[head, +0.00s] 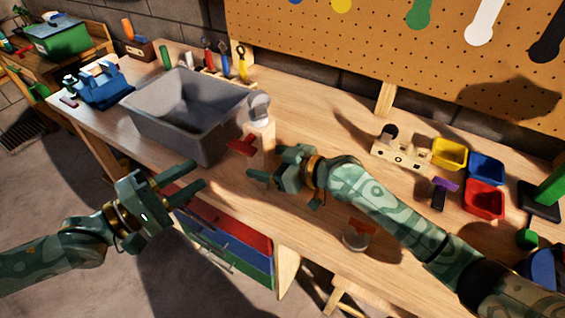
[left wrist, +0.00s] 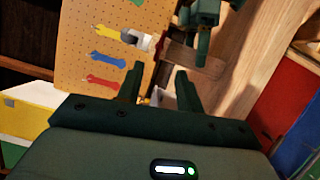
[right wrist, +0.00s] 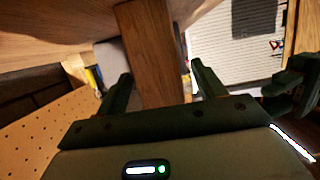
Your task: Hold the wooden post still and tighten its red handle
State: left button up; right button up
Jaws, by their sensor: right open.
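The wooden post (head: 264,146) stands upright on the bench, with a grey rounded top (head: 259,107). Its red handle (head: 241,147) sticks out to the left. My right gripper (head: 264,164) is open at the post; in the right wrist view the post (right wrist: 150,55) shows between its spread fingers, and I cannot tell whether they touch it. My left gripper (head: 202,175) is open and empty, left of and nearer than the red handle, apart from it.
A grey bin (head: 185,110) stands left of the post. A second red-handled piece with a round grey base (head: 355,238) lies near the front edge, below my right arm. Yellow, blue and red bins (head: 484,200) and a wooden block with holes (head: 402,155) are at right.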

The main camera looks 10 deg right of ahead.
jog(key=shift+x, duration=0.9)
